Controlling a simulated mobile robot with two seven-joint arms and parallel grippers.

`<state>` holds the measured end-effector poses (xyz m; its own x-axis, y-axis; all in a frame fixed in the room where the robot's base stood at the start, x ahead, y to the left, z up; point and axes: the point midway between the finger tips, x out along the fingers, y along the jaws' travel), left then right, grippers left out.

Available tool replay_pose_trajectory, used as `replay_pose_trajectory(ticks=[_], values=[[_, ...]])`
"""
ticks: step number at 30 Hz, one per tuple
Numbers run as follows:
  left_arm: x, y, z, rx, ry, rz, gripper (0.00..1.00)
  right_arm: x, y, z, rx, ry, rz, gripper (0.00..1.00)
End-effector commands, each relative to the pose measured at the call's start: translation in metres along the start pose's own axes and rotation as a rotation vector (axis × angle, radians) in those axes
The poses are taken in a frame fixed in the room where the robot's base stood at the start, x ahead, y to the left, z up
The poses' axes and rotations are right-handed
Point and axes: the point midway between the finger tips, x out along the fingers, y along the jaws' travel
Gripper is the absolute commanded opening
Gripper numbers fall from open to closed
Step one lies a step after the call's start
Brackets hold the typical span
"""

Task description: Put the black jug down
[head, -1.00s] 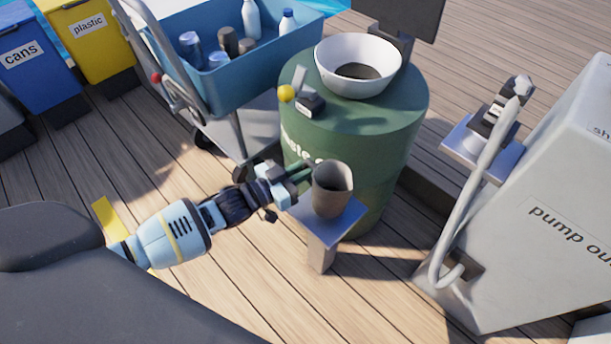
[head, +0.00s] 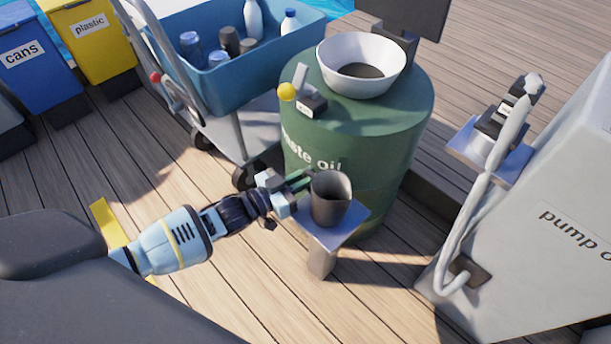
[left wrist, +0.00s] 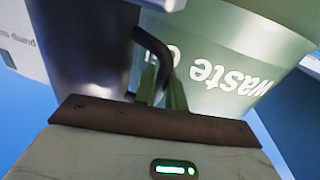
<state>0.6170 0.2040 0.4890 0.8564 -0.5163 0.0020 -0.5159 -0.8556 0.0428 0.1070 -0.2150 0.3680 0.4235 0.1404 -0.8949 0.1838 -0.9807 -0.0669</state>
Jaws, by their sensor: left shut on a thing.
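The black jug (head: 329,199) is upright at the small stand (head: 345,228) in the middle of the head view. Its base is over the stand's light top; I cannot tell for certain whether it touches. My left gripper (head: 303,181) comes in from the left and is shut on the jug's handle. In the left wrist view the dark jug (left wrist: 85,55) fills the upper left, and its curved black handle (left wrist: 158,52) runs down between my fingers. The fingertips are partly hidden behind the handle and the gripper body. My right gripper is in neither view.
The green waste oil drum (head: 385,140) stands just behind the stand, with a white funnel (head: 361,65) and a yellow-knobbed lever (head: 287,92) on top. A blue cart (head: 265,80) with bottles and cans is behind left. The pump-out cabinet (head: 540,230) is at right.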

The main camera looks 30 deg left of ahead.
Motion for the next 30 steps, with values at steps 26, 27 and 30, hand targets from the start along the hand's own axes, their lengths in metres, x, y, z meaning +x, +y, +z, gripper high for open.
replay_pose_trajectory(ticks=[26,27,30], values=[[-0.052,0.0,-0.003,0.001,-0.004,-0.001,0.34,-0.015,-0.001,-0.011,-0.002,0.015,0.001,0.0],[-0.06,0.001,-0.003,0.001,-0.004,0.0,0.34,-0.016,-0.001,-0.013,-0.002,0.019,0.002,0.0],[-0.08,0.0,-0.003,0.001,-0.004,-0.001,0.34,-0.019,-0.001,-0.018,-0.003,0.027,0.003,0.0]])
